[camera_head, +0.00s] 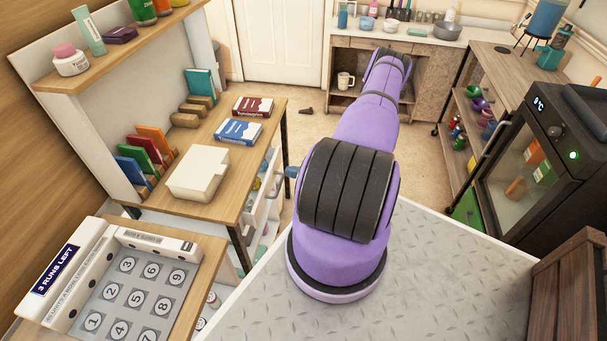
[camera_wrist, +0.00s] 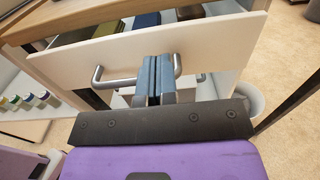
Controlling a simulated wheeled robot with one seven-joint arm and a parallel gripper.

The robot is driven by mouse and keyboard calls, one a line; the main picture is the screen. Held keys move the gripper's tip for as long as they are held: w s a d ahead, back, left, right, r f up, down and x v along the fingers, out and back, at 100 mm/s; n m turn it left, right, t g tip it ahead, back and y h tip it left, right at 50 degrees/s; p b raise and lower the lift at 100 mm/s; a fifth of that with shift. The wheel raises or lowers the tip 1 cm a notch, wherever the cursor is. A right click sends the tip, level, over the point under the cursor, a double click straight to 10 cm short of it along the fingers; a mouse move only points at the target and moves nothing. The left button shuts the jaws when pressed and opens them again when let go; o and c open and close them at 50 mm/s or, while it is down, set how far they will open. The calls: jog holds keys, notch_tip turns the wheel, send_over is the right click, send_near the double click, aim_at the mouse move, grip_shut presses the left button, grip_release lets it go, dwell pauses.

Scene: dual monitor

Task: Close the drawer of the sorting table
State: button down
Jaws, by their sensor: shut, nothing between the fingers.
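The sorting table (camera_head: 235,160) has a wooden top and stands left of my arm in the head view. Its drawer (camera_head: 265,190) is pulled out, partly hidden by the table top. In the wrist view the white drawer front (camera_wrist: 215,55) stands out from the table, with several dark, olive and blue items inside behind it. A grey metal bar handle (camera_wrist: 110,82) is fixed to the front. My gripper (camera_wrist: 154,62) is shut and empty, its blue-grey fingers overlapping the handle's middle in view; I cannot tell whether they touch. In the head view my gripper (camera_head: 291,172) shows only partly beside the drawer.
On the table are a white box (camera_head: 198,172), a blue box (camera_head: 238,132), a dark red box (camera_head: 253,106) and several upright books (camera_head: 145,150). A numbered board (camera_head: 140,300) is in front. A black glass-door cabinet (camera_head: 535,160) stands right. Floor (camera_head: 300,135) beyond the table is mostly clear.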

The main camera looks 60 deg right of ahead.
aim_at(272, 169)
jog(key=shift+x, duration=2.4)
jog(key=shift+x, duration=1.3)
jog(key=shift+s+d, duration=0.25)
jog(key=shift+s, duration=0.15)
jog(key=v, duration=1.3)
jog(key=shift+s, duration=0.1)
